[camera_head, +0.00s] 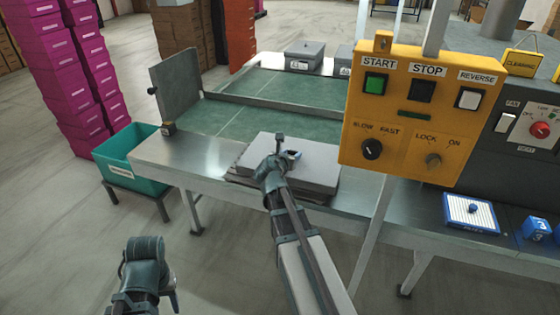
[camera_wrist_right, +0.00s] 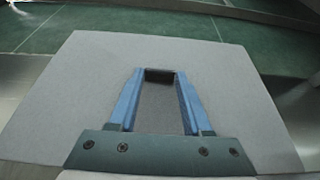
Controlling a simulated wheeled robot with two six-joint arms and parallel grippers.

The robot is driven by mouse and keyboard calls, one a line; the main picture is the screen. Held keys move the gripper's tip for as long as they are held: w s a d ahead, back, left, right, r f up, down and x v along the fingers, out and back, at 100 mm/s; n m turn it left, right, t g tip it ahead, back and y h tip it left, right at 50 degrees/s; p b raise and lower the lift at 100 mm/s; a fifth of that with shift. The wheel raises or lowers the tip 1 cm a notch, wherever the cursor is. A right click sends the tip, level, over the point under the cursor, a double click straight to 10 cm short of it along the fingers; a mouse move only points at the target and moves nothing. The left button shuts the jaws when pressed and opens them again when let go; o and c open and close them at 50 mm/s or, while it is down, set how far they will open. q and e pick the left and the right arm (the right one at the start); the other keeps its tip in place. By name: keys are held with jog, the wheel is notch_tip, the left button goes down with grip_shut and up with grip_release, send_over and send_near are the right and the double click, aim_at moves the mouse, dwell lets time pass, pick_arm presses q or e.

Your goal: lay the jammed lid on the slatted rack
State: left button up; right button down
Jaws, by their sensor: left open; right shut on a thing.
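The grey lid (camera_head: 315,165) lies flat over the metal table by the near edge of the green belt. My right gripper (camera_head: 287,157) is above it and shut on it. In the right wrist view the lid (camera_wrist_right: 75,100) fills most of the picture, with the blue fingers (camera_wrist_right: 160,75) pointing across its top; the part gripped is hard to make out. A thin dark edge (camera_head: 238,180) shows under the lid's left side; I cannot tell whether it is the slatted rack. My left gripper (camera_head: 147,278) is low at the left, open, away from the table.
The green belt (camera_head: 240,118) runs behind the lid, with an upright grey plate (camera_head: 176,82) at its left. A yellow control panel (camera_head: 415,110) hangs at right. A teal bin (camera_head: 125,165) stands left of the table. A blue-edged white board (camera_head: 471,214) lies at right. Bare metal (camera_head: 205,155) is left of the lid.

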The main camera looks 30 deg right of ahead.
jog(key=shift+w+a+f, duration=0.1)
jog(key=shift+w+a, duration=0.3)
jog(key=shift+w, duration=0.45)
jog(key=shift+w+a+f, duration=0.1)
jog(key=shift+w+a, duration=0.3)
jog(key=shift+w, duration=0.45)
jog(key=f+b, duration=0.3)
jog(key=b, duration=0.1)
jog(key=shift+w+a+f, duration=0.2)
jog(key=shift+w+f, duration=0.2)
jog(key=shift+r, duration=0.15)
jog(key=shift+c, duration=1.7)
grip_release()
jog(key=p+v, duration=0.4)
jog(key=v, duration=0.8)
jog(key=shift+p, duration=0.4)
